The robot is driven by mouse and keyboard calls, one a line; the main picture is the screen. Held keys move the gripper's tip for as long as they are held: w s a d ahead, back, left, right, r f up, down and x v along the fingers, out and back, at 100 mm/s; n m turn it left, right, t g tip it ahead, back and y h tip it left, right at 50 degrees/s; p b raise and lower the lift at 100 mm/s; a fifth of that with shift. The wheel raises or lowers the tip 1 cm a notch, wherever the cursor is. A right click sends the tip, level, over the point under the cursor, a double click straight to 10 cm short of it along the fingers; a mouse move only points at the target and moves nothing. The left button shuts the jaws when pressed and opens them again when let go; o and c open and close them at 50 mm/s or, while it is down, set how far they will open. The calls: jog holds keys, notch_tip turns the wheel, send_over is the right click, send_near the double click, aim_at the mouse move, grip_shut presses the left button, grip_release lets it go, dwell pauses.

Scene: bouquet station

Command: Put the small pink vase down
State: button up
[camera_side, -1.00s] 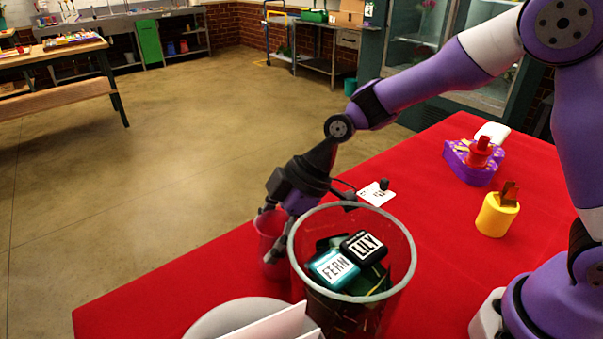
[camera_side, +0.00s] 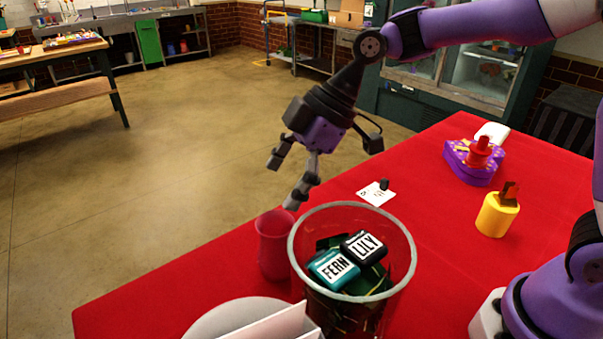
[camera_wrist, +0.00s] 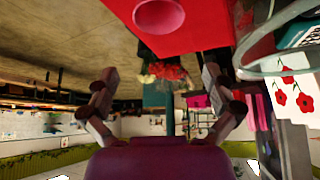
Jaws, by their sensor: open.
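The small pink vase (camera_side: 274,246) stands upright on the red table, just left of the large clear container (camera_side: 402,262). Its open mouth shows at the top of the wrist view (camera_wrist: 159,15). My gripper (camera_side: 281,182) is open and empty, in the air above the vase and apart from it. In the wrist view its two fingers (camera_wrist: 165,92) are spread wide with nothing between them.
The clear container holds a teal FERN block (camera_side: 333,268) and a black LILY block (camera_side: 363,247). A white plate (camera_side: 212,318) lies in front. A white card (camera_side: 375,194), a yellow pot (camera_side: 496,217) and a purple holder (camera_side: 467,168) stand farther right.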

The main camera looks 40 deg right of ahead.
jog(key=s+d+r+m+t+h, duration=0.1)
jog(key=s+d+m+t+h, duration=0.2)
jog(key=s+d+m, duration=1)
jog(key=d+m+h, duration=0.1)
jog(key=d+h, duration=0.2)
jog(key=shift+r, duration=0.35)
